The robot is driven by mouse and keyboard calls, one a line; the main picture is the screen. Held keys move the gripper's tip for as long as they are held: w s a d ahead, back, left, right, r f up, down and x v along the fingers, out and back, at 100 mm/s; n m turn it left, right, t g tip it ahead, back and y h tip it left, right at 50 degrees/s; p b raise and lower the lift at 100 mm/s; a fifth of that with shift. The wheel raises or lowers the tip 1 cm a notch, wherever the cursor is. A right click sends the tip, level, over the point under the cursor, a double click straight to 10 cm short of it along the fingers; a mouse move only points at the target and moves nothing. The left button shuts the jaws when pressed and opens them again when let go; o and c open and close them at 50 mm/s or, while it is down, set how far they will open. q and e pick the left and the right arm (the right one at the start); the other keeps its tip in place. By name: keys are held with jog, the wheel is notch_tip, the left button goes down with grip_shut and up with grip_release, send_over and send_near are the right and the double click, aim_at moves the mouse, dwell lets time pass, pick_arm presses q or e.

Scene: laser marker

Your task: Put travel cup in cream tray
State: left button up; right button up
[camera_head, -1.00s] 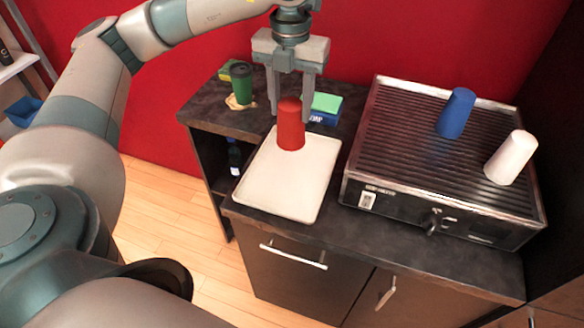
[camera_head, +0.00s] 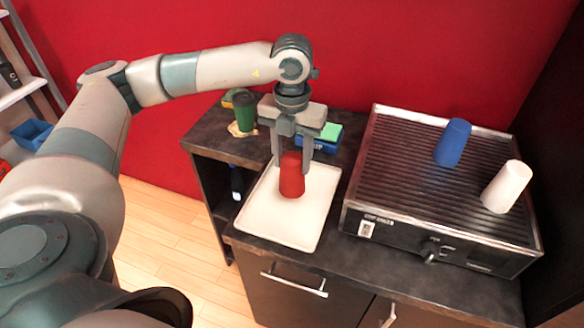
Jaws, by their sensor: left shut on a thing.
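A red cup (camera_head: 292,181) is upright, with its base over the back middle part of the cream tray (camera_head: 278,222). It looks to be at or very near the tray surface, but I cannot tell whether it touches. My left gripper (camera_head: 292,160) points down from above and is shut on the red cup, with a finger on each side of its upper part. The cream tray lies flat on the dark counter and is otherwise empty. My right gripper is not in view.
A green lidded cup (camera_head: 245,112) stands at the back left, beside a green and blue sponge pack (camera_head: 328,138) behind the tray. On the right, a ribbed metal machine (camera_head: 400,165) bears a blue cup (camera_head: 453,142) and a white cup (camera_head: 506,187).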

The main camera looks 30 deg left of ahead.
pick_arm(q)
notch_tip(320, 180, down, 3)
jog(key=shift+r+p, duration=0.15)
jog(key=shift+p, duration=0.4)
jog(key=shift+f, duration=0.4)
jog(key=shift+f, duration=0.2)
jog(key=o, duration=1.5)
jog(key=shift+r, duration=0.1)
jog(key=shift+c, duration=0.2)
jog(key=shift+r, duration=0.2)
